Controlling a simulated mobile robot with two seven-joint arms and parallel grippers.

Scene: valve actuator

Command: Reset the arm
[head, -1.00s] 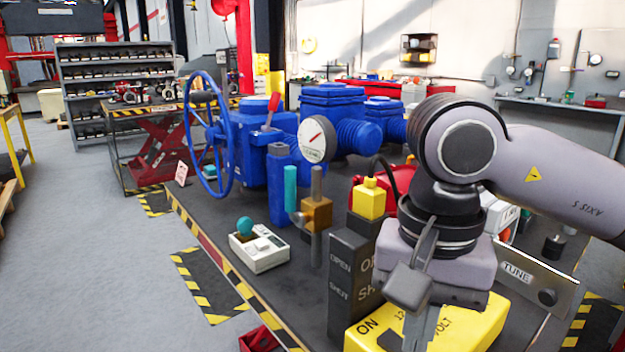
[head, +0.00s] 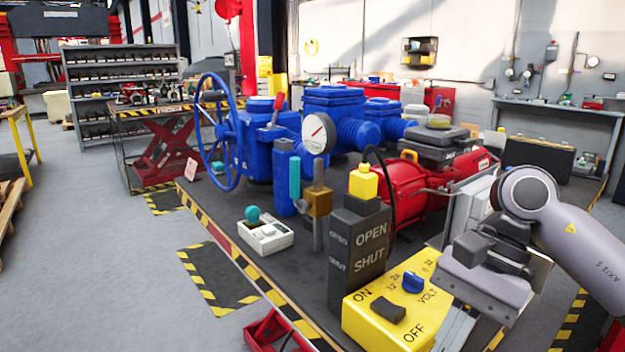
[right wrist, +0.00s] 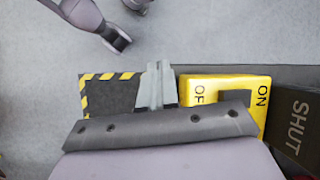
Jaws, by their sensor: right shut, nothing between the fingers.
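My right arm comes in from the right in the head view. Its gripper (head: 456,328) points down beside the right end of the yellow switch box (head: 395,300), apart from the switches. In the right wrist view the fingers (right wrist: 157,72) are together and empty, next to the OFF end of the yellow box (right wrist: 226,88). The box has a black rocker switch (head: 388,312) and a blue knob (head: 412,281). My left gripper is not in view.
A dark OPEN/SHUT box (head: 357,255) with a yellow top stands behind the yellow box. A red actuator (head: 408,190), blue valves (head: 330,105) with a handwheel (head: 205,150), and a white control box (head: 266,238) share the dark bench. Floor is open at left.

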